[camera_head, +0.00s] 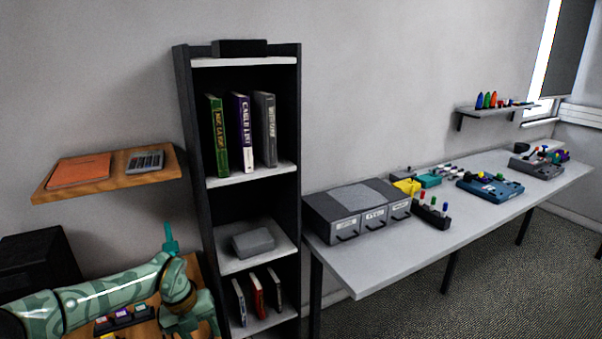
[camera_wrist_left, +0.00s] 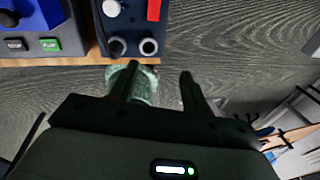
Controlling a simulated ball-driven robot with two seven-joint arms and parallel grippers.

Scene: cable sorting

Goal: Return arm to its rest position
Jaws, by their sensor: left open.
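My left arm (camera_head: 95,295), patterned in green, comes in from the lower left in the head view and reaches over the wooden desk. Its bent joint (camera_head: 176,285) is near the lower edge of the picture. I cannot make out the fingers there. In the left wrist view my left gripper (camera_wrist_left: 158,80) has its two dark fingers apart with nothing held between them. The fingers point towards the edge of the wooden desk (camera_wrist_left: 95,56), with grey floor showing beneath them. My right gripper is in neither view.
A dark device with round sockets (camera_wrist_left: 130,25) and a blue unit (camera_wrist_left: 35,30) stand at the desk edge, close to the fingers. A tall dark shelf (camera_head: 186,130) stands right of my arm, and a wooden wall shelf (camera_head: 110,180) hangs above it. A grey table (camera_head: 400,250) extends right.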

